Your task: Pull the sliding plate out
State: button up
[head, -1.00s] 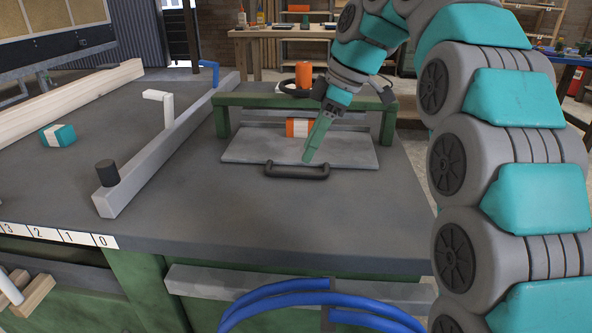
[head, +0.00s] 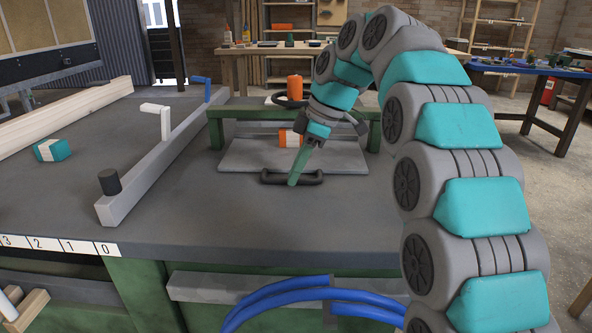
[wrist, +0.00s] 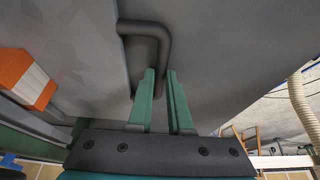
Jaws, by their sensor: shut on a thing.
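The sliding plate (head: 245,156) is a flat grey slab lying on the bench, its back part under a low green frame (head: 246,115). A black bar handle (head: 312,178) sits at its front edge. My gripper (head: 292,184) reaches down to the middle of the handle and is shut on it. In the wrist view, my green fingers (wrist: 160,72) stand on either side of the dark handle (wrist: 148,28), with the plate (wrist: 75,45) to the left. The fingers hide part of the bar.
An orange and white block (head: 284,138) is at the plate's back, by the frame. An orange cylinder (head: 295,87) stands behind it. A grey rail (head: 160,160) with crank handles runs along the left. The grey bench top (head: 260,220) in front of the plate is clear.

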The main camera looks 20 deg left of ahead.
grip_shut()
dwell(0.8)
jog(key=shift+s, duration=0.15)
